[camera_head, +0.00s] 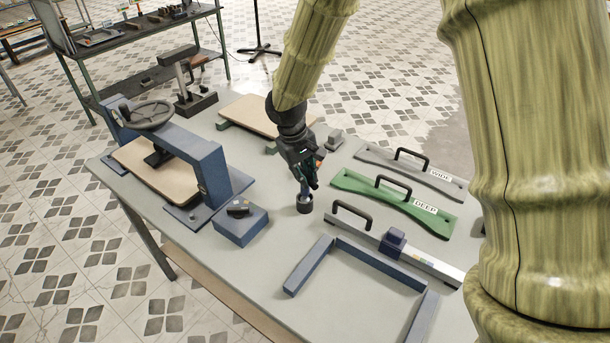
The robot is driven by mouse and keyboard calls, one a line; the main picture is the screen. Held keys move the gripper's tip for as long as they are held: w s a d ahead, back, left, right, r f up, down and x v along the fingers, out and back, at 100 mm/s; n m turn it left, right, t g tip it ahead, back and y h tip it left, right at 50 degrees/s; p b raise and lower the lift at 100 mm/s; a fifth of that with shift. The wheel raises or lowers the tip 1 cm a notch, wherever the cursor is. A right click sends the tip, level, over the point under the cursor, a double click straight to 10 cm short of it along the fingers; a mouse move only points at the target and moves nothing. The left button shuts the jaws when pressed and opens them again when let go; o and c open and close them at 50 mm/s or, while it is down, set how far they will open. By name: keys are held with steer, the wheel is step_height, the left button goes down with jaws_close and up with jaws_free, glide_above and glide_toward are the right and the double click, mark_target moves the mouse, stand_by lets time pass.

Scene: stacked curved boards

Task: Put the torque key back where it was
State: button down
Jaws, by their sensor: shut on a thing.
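My gripper (309,182) is in the middle of the table, pointing down, shut on the torque key. Only a short bluish stem of the torque key (304,189) shows below the fingers; the fingers hide the rest. Directly beneath it is a short dark round cup-like piece (304,206) at the tabletop. I cannot tell whether the stem is inside this piece, is joined to it or is just above it.
A blue press (212,172) with a handwheel and a board stands left, with a blue block (241,225) in front. Handled templates, grey WIDE (411,174) and green DEEP (393,206), lie right. A blue frame (310,263) lies in front. Another board (250,115) lies behind.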

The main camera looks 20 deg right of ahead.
steer(key=shift+w+f, duration=0.35)
steer(key=shift+f, duration=0.45)
steer(key=shift+s+r, duration=0.1)
steer(key=shift+s, duration=0.15)
steer(key=c, duration=1.4)
jaws_free()
steer(key=shift+w+f, duration=0.15)
steer(key=shift+f, duration=0.05)
steer(key=shift+r, duration=0.1)
steer(key=shift+r, duration=0.1)
steer(key=shift+a+r, duration=0.1)
steer(key=shift+r, duration=0.35)
steer(key=b+v, duration=0.2)
steer(key=v, duration=0.9)
